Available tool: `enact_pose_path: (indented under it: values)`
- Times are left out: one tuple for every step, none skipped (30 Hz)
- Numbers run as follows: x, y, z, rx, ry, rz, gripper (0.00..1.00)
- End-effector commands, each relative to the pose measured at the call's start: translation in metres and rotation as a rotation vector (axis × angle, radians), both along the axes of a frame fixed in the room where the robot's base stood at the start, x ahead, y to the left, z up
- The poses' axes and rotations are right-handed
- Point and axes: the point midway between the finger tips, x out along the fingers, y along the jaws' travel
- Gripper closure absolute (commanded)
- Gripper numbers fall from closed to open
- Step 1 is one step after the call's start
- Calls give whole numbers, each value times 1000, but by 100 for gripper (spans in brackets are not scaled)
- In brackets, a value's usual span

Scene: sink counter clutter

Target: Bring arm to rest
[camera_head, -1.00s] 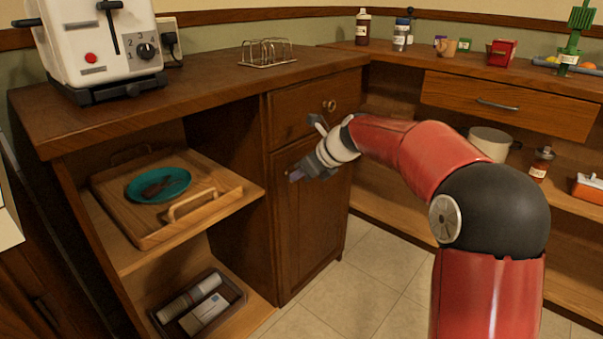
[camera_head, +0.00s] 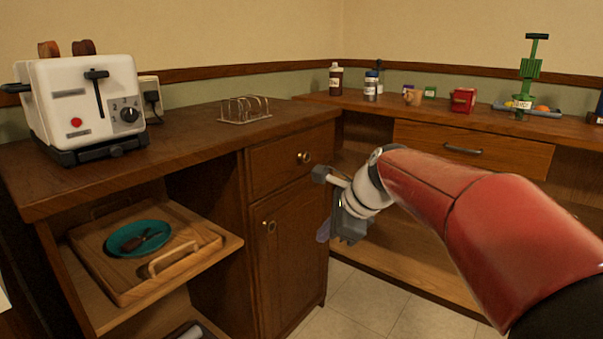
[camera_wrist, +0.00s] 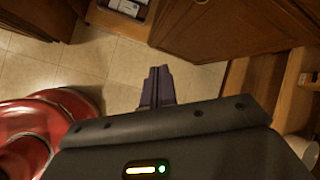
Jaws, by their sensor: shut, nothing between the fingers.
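My gripper (camera_head: 325,230) is in front of the right edge of the cabinet, below the counter's height, at the end of my red arm. It points down and its fingers are only partly visible in the head view. In the wrist view the two dark fingers (camera_wrist: 158,88) are together with nothing between them, above the tiled floor. The gripper appears apart from the cabinet door (camera_head: 290,255) and drawer.
The counter (camera_head: 190,145) holds a white toaster (camera_head: 85,105) and a wire toast rack (camera_head: 245,110). A tray (camera_head: 200,240) with a teal plate (camera_head: 122,238) sits on the shelf below. A side counter (camera_head: 400,115) holds bottles and small items. Floor (camera_head: 365,300) is clear.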

Motion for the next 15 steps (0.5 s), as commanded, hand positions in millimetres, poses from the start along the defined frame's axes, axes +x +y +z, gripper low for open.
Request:
enact_pose_path:
  values:
    - [-29,-7,3,-106,-66,103,100]
    - [-45,-13,2,-177,-105,175,100]
    - [-66,-21,0,-269,-152,272,100]
    - [-81,-27,-2,-336,-185,346,100]
    - [-97,-33,-5,-402,-215,421,100]
    - [-117,-41,-9,-489,-254,522,100]
    - [-132,-47,-13,-552,-279,599,100]
    - [-146,-53,-17,-614,-303,675,100]
    - [-164,-61,-23,-692,-331,777,100]
    - [-177,-66,-28,-745,-347,849,100]
    - [-189,-72,-32,-795,-363,919,100]
    - [-203,-78,-39,-855,-380,1007,100]
    - [-212,-82,-44,-896,-390,1067,100]
    - [-220,-86,-48,-932,-400,1123,100]
    - [-229,-90,-54,-972,-409,1188,100]
